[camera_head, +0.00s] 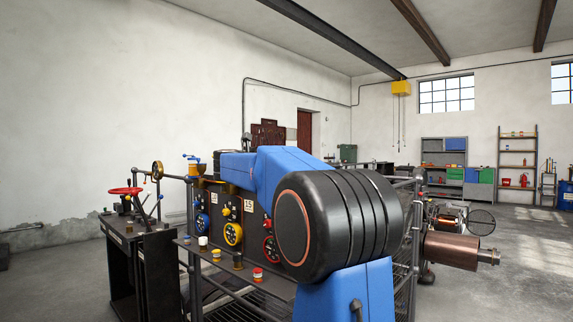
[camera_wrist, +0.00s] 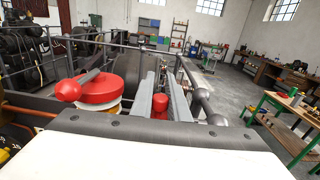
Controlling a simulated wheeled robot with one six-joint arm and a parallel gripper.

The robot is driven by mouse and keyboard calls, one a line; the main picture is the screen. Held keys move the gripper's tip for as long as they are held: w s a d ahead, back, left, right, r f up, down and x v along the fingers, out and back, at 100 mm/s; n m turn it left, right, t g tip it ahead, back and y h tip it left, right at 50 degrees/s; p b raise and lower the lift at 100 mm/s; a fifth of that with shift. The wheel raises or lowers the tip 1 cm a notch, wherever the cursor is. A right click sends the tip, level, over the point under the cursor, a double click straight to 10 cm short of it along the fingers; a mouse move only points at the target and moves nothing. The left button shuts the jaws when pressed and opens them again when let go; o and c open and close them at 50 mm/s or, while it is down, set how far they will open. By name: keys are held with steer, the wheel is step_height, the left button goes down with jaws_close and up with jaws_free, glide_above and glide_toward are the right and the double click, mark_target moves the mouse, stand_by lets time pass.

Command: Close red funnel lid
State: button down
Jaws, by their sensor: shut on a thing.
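In the wrist view a round red funnel lid (camera_wrist: 98,88) lies at the left, over a pale yellowish rim. A dark lever with a red ball end (camera_wrist: 68,90) reaches across it. My gripper (camera_wrist: 160,94) has its two grey fingers to the right of the lid, apart from it. They are shut on a small red knob (camera_wrist: 160,106). Whether this knob belongs to the lid cannot be told. In the head view my blue and black arm hides my gripper and the red funnel.
A black panel has blue (camera_head: 202,222), yellow (camera_head: 233,234) and red (camera_head: 269,249) handwheels, with small coloured caps on the ledge before it. A green table (camera_wrist: 290,108) is farther right; open floor lies between.

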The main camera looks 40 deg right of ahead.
steer(key=shift+g, duration=0.3)
steer(key=c, duration=1.7)
jaws_free()
steer(key=a, duration=1.1)
steer(key=s+a, duration=0.1)
steer(key=a, duration=0.5)
steer(key=shift+a, duration=0.2)
